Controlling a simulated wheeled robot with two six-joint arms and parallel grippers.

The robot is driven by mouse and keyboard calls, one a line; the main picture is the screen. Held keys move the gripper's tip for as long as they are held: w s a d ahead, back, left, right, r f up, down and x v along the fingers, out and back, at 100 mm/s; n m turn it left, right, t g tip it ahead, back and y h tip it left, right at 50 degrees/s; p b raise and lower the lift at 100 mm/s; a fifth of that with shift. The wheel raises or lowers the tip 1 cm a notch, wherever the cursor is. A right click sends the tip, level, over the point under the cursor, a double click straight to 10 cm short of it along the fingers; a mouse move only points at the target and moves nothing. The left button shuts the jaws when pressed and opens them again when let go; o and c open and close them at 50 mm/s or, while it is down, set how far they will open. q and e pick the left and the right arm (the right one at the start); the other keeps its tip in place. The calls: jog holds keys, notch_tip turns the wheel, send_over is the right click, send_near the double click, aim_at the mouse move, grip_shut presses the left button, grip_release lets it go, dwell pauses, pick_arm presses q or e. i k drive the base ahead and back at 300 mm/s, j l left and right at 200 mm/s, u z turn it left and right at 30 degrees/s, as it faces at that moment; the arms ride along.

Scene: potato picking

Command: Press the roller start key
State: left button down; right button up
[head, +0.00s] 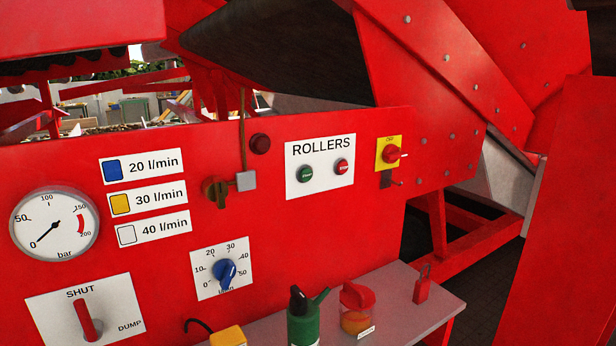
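A white plate (330,150) marked ROLLERS is fixed on the red machine panel (300,235) in the head view, right of centre. It carries a round green key (305,174) on its left side, with small lettering on it. A round red key (342,167) marked STOP sits on its right side. Neither gripper is in the head view, and nothing covers the two keys.
A pressure gauge (54,226), a blue-knobbed dial (224,273) and a red SHUT/DUMP lever (87,320) are left. Below, a grey shelf (400,322) holds a green can (303,325), a jar and a red padlock (422,288).

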aim_at(305, 175)
jog(key=i+l+u, duration=0.1)
jog(key=l+u, duration=0.15)
jog(key=l, duration=0.75)
jog(key=l+u, duration=0.25)
jog(key=l, duration=0.8)
